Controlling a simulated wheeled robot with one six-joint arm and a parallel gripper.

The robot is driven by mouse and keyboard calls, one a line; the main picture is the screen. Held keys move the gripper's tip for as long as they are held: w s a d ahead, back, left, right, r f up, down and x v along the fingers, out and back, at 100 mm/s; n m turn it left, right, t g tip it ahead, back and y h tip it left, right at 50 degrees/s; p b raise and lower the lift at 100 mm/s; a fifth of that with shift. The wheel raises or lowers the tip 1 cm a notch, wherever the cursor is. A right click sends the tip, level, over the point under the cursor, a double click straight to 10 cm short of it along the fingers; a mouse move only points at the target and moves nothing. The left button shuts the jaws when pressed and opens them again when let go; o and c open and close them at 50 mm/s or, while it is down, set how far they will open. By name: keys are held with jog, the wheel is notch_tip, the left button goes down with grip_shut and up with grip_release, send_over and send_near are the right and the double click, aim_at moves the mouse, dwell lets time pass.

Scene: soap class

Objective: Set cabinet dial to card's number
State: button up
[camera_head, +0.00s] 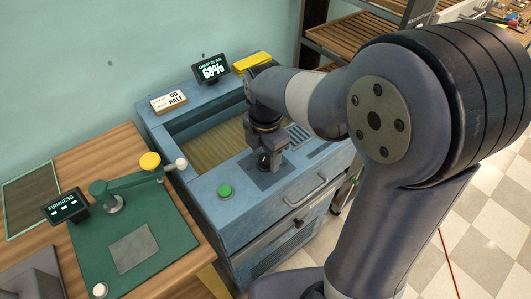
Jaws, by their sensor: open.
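The blue cabinet (240,212) stands in the middle, with a slatted recess in its top. A small display (211,69) at its back edge reads 60%, under a line that looks like "damp in air". A white card (169,101) on the back left corner seems to read "50" and "half"; its smaller print is too small to read. My gripper (266,164) points down at a dark plate (272,176) on the cabinet's front top. Its jaws are open around or just above a dark round knob, apparently the dial; the jaws mostly hide it, and contact cannot be told.
A yellow block (251,63) is beside the display. A wooden bench with a green lever press (130,245) stands left. Slatted shelves (350,40) stand behind right; tiled floor is open at right.

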jog(key=shift+f, duration=0.15)
jog(key=shift+c, duration=0.3)
jog(key=c, duration=0.9)
